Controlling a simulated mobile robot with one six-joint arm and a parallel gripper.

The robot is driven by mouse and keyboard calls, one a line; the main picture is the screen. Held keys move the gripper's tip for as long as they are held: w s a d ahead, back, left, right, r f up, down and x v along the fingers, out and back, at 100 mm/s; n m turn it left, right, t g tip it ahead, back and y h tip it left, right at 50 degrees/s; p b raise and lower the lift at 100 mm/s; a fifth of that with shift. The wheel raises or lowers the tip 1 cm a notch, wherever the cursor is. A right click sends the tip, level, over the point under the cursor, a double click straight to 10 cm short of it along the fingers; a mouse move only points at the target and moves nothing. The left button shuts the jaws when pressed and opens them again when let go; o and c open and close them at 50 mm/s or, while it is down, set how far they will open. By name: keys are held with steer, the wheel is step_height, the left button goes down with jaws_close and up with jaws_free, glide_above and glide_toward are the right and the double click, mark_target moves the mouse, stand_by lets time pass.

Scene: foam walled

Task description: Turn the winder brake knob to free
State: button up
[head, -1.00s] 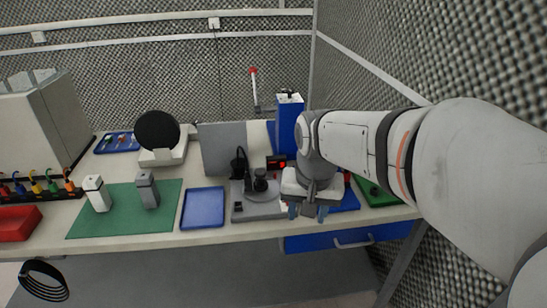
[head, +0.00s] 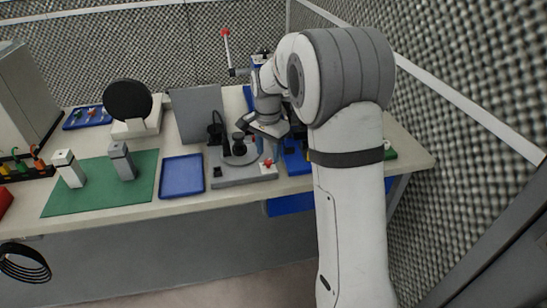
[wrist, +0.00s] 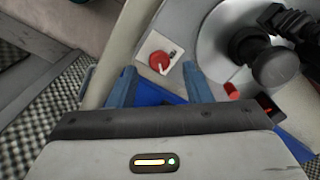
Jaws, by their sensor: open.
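The winder (head: 228,172) is a grey base with a round plate and black upright parts. Its brake knob (head: 268,163) is small and red, at the front right corner of the base. In the wrist view the knob (wrist: 159,62) sits on a white square plate, with a small dark mark beside it. My gripper (head: 268,147) is open and empty, above and just behind the knob in the head view. In the wrist view its two blue fingers (wrist: 158,70) stand either side of the knob, apart from it. I cannot read the knob's setting.
A blue tray (head: 181,177) lies left of the winder, and a green mat (head: 96,190) with two small posts is further left. A grey panel (head: 197,113) stands behind. Black winder parts (wrist: 272,65) rise close to my right finger in the wrist view.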

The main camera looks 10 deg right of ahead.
mark_target(268, 160)
steer(key=shift+f, duration=1.6)
steer(key=shift+c, duration=0.4)
